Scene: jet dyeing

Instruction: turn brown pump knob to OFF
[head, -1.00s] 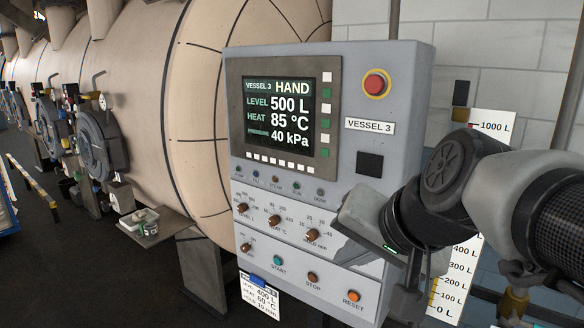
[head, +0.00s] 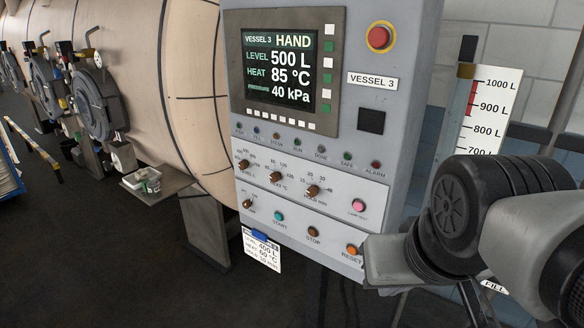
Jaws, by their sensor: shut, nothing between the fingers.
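The brown pump knob (head: 248,203) is small and sits at the lower left of the grey control panel (head: 345,190), left of the START button. Its pointer direction and small labels are too small to read surely. My gripper (head: 374,266) is at the panel's lower right corner, beside the orange RESET button (head: 352,250), well to the right of the pump knob. It is shut with nothing held. Its fingertips are hard to make out, and I cannot tell whether it touches the panel.
Three brown dials for level (head: 243,165), heat (head: 274,177) and hold (head: 312,191) sit above. START (head: 280,216), STOP (head: 313,232) and the pink lamp-test button (head: 358,205) are nearby. A red emergency button (head: 379,37) is at the top. A paper card (head: 262,250) hangs below.

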